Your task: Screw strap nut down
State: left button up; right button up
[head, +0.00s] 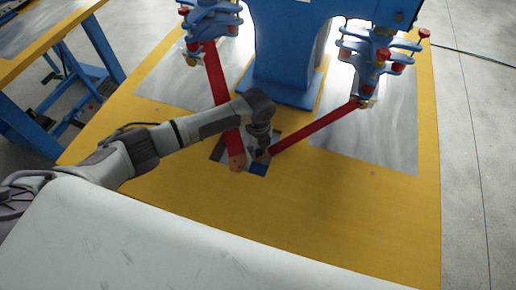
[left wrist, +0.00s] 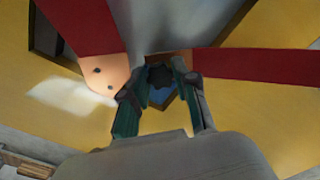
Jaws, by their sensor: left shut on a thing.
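My left gripper (head: 262,152) points down at the yellow table, between two red straps. In the left wrist view its fingers (left wrist: 160,82) are closed around a small dark knob-like nut (left wrist: 159,75). In the head view the gripper hides the nut. The left red strap (head: 219,85) runs down to a copper-coloured end (head: 237,161) just left of the gripper; that end (left wrist: 101,78) shows two dark holes in the wrist view. The right red strap (head: 314,127) slants down to the gripper; its near end is hidden there. My right gripper is not in view.
A blue machine (head: 292,45) stands at the back, with blue clamp heads and red knobs on both sides. Grey metal plates (head: 390,125) lie on the yellow table (head: 300,215). The table's front part is clear. Another blue-legged table (head: 88,45) stands at left.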

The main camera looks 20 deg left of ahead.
pick_arm(q)
jog(key=m, duration=0.5)
jog(key=shift+m+b, duration=0.4)
jog(key=m, duration=0.3)
jog(key=shift+f+b, duration=0.1)
jog(key=shift+b, duration=0.2)
jog(key=m+b, duration=0.1)
jog(key=m, duration=0.4)
jog(key=shift+m, duration=0.3)
jog(key=m, duration=0.2)
jog(key=shift+m, duration=0.4)
jog(key=o, duration=0.8)
